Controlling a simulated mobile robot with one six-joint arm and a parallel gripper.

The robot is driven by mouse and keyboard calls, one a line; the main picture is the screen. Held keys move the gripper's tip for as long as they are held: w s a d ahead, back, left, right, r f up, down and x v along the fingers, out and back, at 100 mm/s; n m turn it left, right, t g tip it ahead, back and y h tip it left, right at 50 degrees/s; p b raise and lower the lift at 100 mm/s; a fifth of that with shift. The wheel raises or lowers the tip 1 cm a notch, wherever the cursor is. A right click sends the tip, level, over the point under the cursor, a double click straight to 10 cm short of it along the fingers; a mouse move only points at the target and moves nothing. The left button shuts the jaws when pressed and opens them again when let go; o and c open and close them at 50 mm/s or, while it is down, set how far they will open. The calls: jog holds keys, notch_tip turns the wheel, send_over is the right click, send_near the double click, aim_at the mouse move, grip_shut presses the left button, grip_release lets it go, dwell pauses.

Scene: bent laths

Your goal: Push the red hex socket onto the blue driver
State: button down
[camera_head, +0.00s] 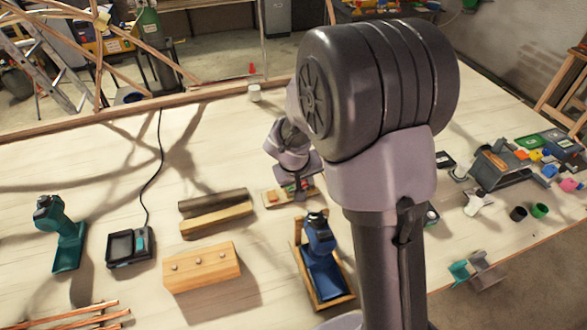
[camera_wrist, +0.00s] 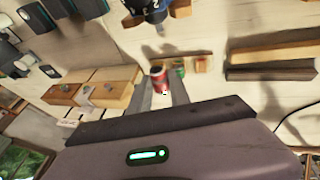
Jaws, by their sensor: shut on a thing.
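The red hex socket (camera_wrist: 159,76) is between the fingertips of my gripper (camera_wrist: 161,88) in the wrist view, and the fingers are shut on it. In the head view my gripper (camera_head: 291,186) is over a small wooden rack (camera_head: 272,198), and its fingertips are largely hidden. I cannot tell whether the socket still touches the rack. The blue driver (camera_head: 320,234) stands in a wooden-framed cradle (camera_head: 340,300), nearer the camera than my gripper. A blue tool part, likely this driver, shows at the top of the wrist view (camera_wrist: 156,10).
A teal driver (camera_head: 68,246), a charger (camera_head: 130,246), a grooved wooden piece (camera_head: 215,217) and a wooden block (camera_head: 202,270) lie to the left. A grey vise-like tool (camera_head: 500,168) and several small coloured parts are at right. My arm hides the table's middle right.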

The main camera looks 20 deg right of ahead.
notch_tip(320, 180, down, 6)
jog(key=s+b, duration=0.1)
jog(key=b, duration=0.5)
jog(key=shift+s, duration=0.35)
jog(key=shift+s+b, duration=0.85)
jog(key=shift+s, duration=0.25)
dwell(0.7)
jog(key=c, duration=1.1)
grip_release()
notch_tip(320, 180, up, 7)
jog(key=p, duration=0.5)
